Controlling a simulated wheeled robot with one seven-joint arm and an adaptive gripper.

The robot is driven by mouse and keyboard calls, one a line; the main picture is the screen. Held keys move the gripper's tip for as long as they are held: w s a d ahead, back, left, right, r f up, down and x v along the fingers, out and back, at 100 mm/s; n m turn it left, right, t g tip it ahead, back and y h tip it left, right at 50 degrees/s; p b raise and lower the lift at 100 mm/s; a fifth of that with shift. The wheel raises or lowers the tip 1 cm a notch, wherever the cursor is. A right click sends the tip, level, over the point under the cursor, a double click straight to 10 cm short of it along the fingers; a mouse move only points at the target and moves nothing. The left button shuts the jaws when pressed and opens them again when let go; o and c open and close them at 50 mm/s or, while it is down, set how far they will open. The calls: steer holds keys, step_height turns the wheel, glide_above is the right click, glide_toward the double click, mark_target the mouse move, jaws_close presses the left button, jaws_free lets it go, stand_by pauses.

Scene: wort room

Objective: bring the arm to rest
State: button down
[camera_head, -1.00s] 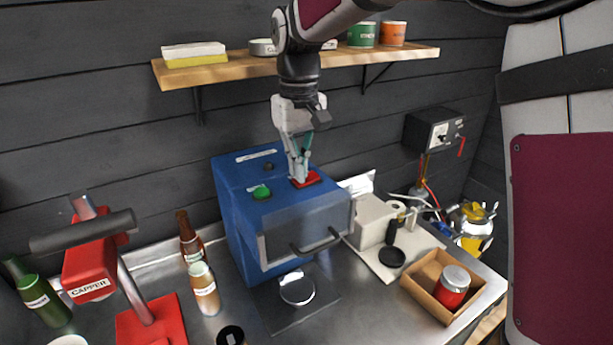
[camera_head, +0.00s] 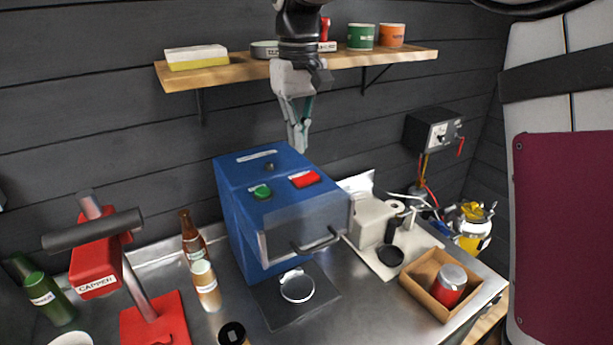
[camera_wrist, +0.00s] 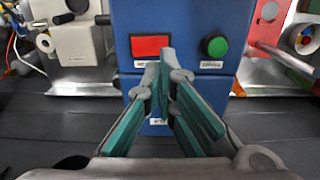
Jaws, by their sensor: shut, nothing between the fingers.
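My gripper (camera_head: 301,150) is shut and empty. It hangs fingers down above the back of the blue machine (camera_head: 238,217), clear of its top. In the wrist view my gripper (camera_wrist: 167,62) shows its closed fingertips in front of the machine's red button (camera_wrist: 150,46) and green button (camera_wrist: 215,46). In the head view the red button (camera_head: 304,179) and the green button (camera_head: 262,192) are both uncovered. The upper part of my arm runs out of the top of the picture.
A wooden shelf (camera_head: 215,77) with tins and boxes lies behind my arm. A red capper (camera_head: 95,268) and bottles stand at the left. A grey device (camera_head: 372,222), a cardboard box (camera_head: 421,281) with a red jar (camera_head: 449,287), and a wall-mounted black box (camera_head: 431,130) are at the right.

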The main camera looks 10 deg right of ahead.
steer(key=s+d+f+m+t, duration=0.1)
steer(key=s+d, duration=0.3)
steer(key=s, duration=0.4)
steer(key=s+d+f+m+t+b, duration=0.1)
steer(key=s+d, duration=0.3)
steer(key=s, duration=0.4)
steer(key=s+d+f+m+t+b, duration=0.1)
steer(key=s+d+m+t, duration=0.1)
steer(key=s+d, duration=0.3)
steer(key=s+t, duration=0.1)
steer(key=s, duration=0.2)
steer(key=shift+s+f+m+t, duration=0.15)
steer(key=shift+f+m+t, duration=0.15)
steer(key=shift+f, duration=0.1)
